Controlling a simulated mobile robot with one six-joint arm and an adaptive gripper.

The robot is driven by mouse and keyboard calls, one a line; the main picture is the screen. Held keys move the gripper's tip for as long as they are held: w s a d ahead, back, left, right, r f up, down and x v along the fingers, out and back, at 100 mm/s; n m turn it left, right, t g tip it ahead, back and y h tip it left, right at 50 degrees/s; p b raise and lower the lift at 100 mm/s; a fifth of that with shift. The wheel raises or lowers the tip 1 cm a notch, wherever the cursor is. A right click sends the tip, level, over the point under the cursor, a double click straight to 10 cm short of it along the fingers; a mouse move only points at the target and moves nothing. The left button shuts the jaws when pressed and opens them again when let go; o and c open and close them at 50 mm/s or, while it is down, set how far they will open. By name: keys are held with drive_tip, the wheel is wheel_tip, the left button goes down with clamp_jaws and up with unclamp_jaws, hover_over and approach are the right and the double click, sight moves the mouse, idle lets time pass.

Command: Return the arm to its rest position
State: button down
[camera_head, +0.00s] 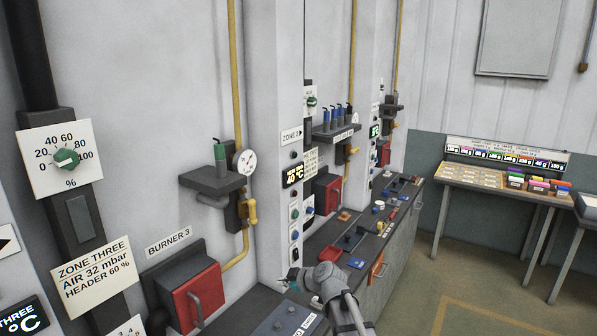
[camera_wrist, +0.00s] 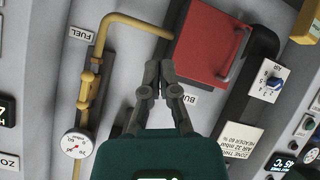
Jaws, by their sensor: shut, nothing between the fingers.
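My gripper (camera_head: 286,281) is low in the middle of the head view, at the end of my grey arm, which comes up from the bottom edge. It is small there, beside the wall panel and over the near end of the dark bench. In the wrist view my gripper (camera_wrist: 160,68) points up the picture with its fingers together and nothing between them. Behind the fingers are the wall and the red burner door (camera_wrist: 213,40); the fingertips look apart from it. No separate rest stand for the arm can be made out.
Burner 3's red door (camera_head: 198,296), a yellow pipe (camera_head: 240,245) and a shelf with a green-handled item (camera_head: 212,181) stick out at left. The dark bench (camera_head: 333,232) carries several small parts. A table (camera_head: 500,184) with coloured boxes stands at back right. The floor (camera_head: 440,280) is clear.

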drive_tip(key=s+d+f+m+g+h+b, duration=0.3)
drive_tip(key=s+d+f+m, duration=0.4)
drive_tip(key=s+d, duration=0.3)
drive_tip(key=s+d+f+m+g+h+b, duration=0.4)
drive_tip(key=s+d+f+m+h, duration=0.2)
drive_tip(key=s+d+f+m, duration=0.2)
drive_tip(key=s+d+f, duration=0.2)
drive_tip(key=d, duration=0.1)
drive_tip(key=shift+s+d+m+b, duration=0.25)
drive_tip(key=shift+d+m+b, duration=0.05)
drive_tip(key=shift+d, duration=0.1)
